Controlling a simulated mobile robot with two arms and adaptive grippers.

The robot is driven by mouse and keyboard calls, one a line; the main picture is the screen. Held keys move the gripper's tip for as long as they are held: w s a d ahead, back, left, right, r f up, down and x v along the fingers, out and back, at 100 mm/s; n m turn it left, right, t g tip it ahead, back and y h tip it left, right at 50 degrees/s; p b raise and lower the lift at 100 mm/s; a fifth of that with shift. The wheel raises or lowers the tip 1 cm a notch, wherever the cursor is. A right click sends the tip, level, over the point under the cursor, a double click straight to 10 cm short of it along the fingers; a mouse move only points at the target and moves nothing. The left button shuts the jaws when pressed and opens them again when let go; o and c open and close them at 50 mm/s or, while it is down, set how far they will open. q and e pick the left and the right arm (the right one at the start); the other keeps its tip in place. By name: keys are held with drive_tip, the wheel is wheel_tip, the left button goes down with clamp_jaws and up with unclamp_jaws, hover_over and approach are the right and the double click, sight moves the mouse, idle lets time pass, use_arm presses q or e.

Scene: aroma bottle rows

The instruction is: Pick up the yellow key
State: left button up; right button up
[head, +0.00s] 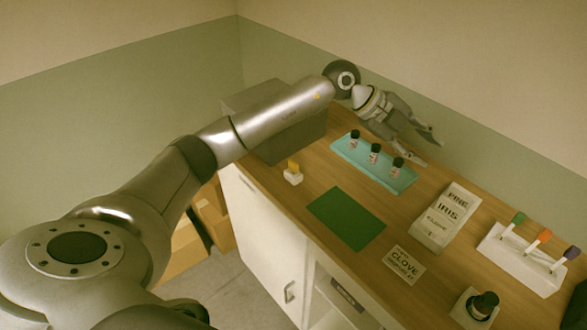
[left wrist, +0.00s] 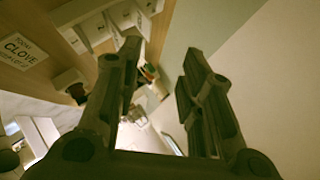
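A small yellow piece (head: 293,165), which looks like the yellow key, stands upright in a little white block (head: 293,178) near the left edge of the wooden counter. Its exact shape is too small to tell. My left gripper (head: 431,152) is open and empty, reaching over the far side of the counter beyond the teal tray, well to the right of the yellow piece. In the left wrist view its two fingers (left wrist: 162,65) are spread apart with nothing between them, and the yellow piece cannot be made out there. My right gripper is in neither view.
A teal tray (head: 345,152) holds three dark bottles. A green mat (head: 346,218), a CLOVE card (head: 404,264), a lettered block (head: 444,220), a white rack (head: 520,262) with coloured-topped sticks and a dark bottle (head: 485,304) stand nearby. A grey box (head: 270,97) sits behind my left arm.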

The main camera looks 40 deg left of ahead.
use_arm(q)
drive_tip(key=s+a+f+n+g+y, duration=0.1)
drive_tip(key=s+a+f+y, duration=0.15)
drive_tip(key=a, duration=0.55)
drive_tip(key=s+a+f+n+g+y, duration=0.15)
drive_tip(key=a+y, duration=0.25)
drive_tip(key=a, duration=0.4)
drive_tip(key=r+n+g+y, duration=0.1)
drive_tip(key=g+y, duration=0.1)
drive_tip(key=y, duration=0.1)
hover_over(293, 162)
drive_tip(key=shift+w+a+b, duration=0.1)
drive_tip(key=shift+a+b, duration=0.05)
drive_tip(key=shift+b, duration=0.25)
drive_tip(key=shift+a+f, duration=0.15)
drive_tip(key=shift+f, duration=0.15)
wheel_tip(293, 162, down, 4)
drive_tip(key=shift+f+p, duration=0.25)
drive_tip(key=shift+p, duration=0.4)
drive_tip(key=shift+f+p, duration=0.5)
drive_tip(key=shift+f, duration=0.05)
drive_tip(key=f, duration=0.1)
drive_tip(key=f+p, duration=0.1)
drive_tip(key=f, duration=0.1)
drive_tip(key=shift+d+f+p, duration=0.3)
drive_tip(key=shift+f, duration=0.35)
drive_tip(key=shift+c, duration=0.4)
